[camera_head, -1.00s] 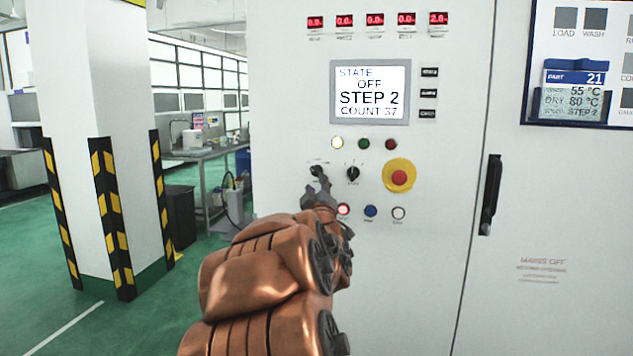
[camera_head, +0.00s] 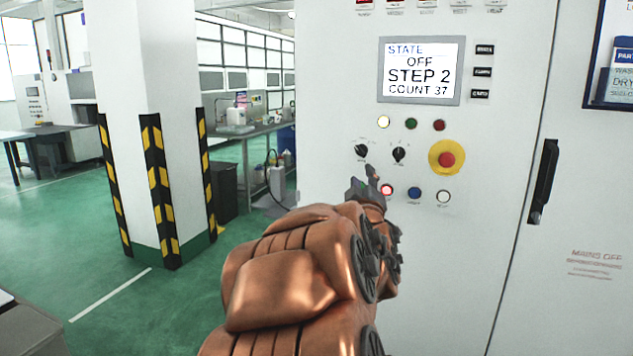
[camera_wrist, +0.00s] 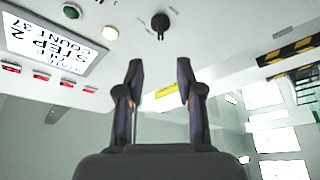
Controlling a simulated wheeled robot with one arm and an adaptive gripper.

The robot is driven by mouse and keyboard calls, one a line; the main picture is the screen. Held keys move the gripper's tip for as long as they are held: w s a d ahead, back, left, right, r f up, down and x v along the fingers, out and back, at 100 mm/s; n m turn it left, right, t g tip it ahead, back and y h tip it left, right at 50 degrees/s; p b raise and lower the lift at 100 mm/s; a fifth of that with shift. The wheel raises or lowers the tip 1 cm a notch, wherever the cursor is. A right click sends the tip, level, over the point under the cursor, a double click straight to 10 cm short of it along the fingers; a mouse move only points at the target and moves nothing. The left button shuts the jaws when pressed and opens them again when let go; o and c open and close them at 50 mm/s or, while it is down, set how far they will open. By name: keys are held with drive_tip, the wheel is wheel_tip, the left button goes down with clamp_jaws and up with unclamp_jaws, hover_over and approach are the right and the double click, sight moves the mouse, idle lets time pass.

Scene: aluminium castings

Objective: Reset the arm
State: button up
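My copper-coloured arm reaches up from the bottom of the head view toward a white control cabinet (camera_head: 340,150). My gripper (camera_head: 366,184) is in front of the panel, just below the left black rotary switch (camera_head: 361,151), and looks apart from it. In the wrist view my gripper (camera_wrist: 159,85) has its two dark fingers spread with nothing between them. The rotary switch (camera_wrist: 160,22) shows beyond the fingertips there. The screen (camera_head: 420,70) reads STATE OFF, STEP 2, COUNT 37. A red button (camera_head: 387,190) beside the gripper looks lit.
A red emergency stop on a yellow disc (camera_head: 446,159) and a black door handle (camera_head: 543,181) are to the right. A white pillar with striped guards (camera_head: 152,190) stands to the left. Green floor (camera_head: 110,290) is open between them. A bench (camera_head: 250,131) stands behind.

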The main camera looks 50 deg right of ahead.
idle(0.3)
drive_tip(key=w+a+f+m+g+y+p, duration=0.25)
drive_tip(key=w+a+f+y, duration=0.3)
drive_tip(key=a+f, duration=0.35)
drive_tip(key=s+a+f+g+y+p, duration=0.1)
drive_tip(key=a+f+g+y+p, duration=0.2)
drive_tip(key=a, duration=0.6)
drive_tip(key=s+a+f+g+y+p, duration=0.1)
drive_tip(key=s+a+f+y, duration=0.2)
drive_tip(key=a, duration=0.6)
drive_tip(key=s+a+f+n+g+y+p, duration=0.1)
drive_tip(key=s+a+g, duration=0.3)
drive_tip(key=s+a, duration=0.6)
drive_tip(key=s+a+f+n+g+y+p, duration=0.2)
drive_tip(key=s+a+g+y, duration=0.2)
drive_tip(key=s+a, duration=0.6)
drive_tip(key=shift+a+p, duration=0.15)
drive_tip(key=shift+p, duration=0.2)
drive_tip(key=shift+s+n+y, duration=0.1)
drive_tip(key=shift+n+y, duration=0.15)
